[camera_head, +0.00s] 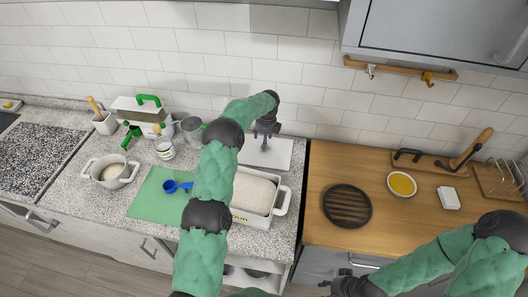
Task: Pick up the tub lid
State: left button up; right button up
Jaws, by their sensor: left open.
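A flat white rectangular piece, likely the tub lid (282,157), lies on the speckled counter near the back wall. A white tub (282,200) with dark lettering stands in front of it, holding a pale mass. My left gripper (265,146) points down over the left part of the lid, with its fingers apart; whether they touch it I cannot tell. My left arm hides the lid's left side and part of the tub. My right gripper (343,286) is at the bottom edge, in front of the wooden counter, and its fingers are not clear.
A green mat (150,203) with a blue scoop (176,187) lies left of the tub. A white pot (110,172), a small jar (165,149), a metal cup (191,127) and a green-handled box (140,112) stand further left. A black round trivet (347,205) lies on the wooden counter (330,160).

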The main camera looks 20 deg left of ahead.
pick_arm(q)
jog(key=f, duration=0.4)
jog(key=shift+w+d, duration=0.1)
jog(key=shift+w, duration=0.2)
jog(key=shift+f, duration=0.55)
grip_shut()
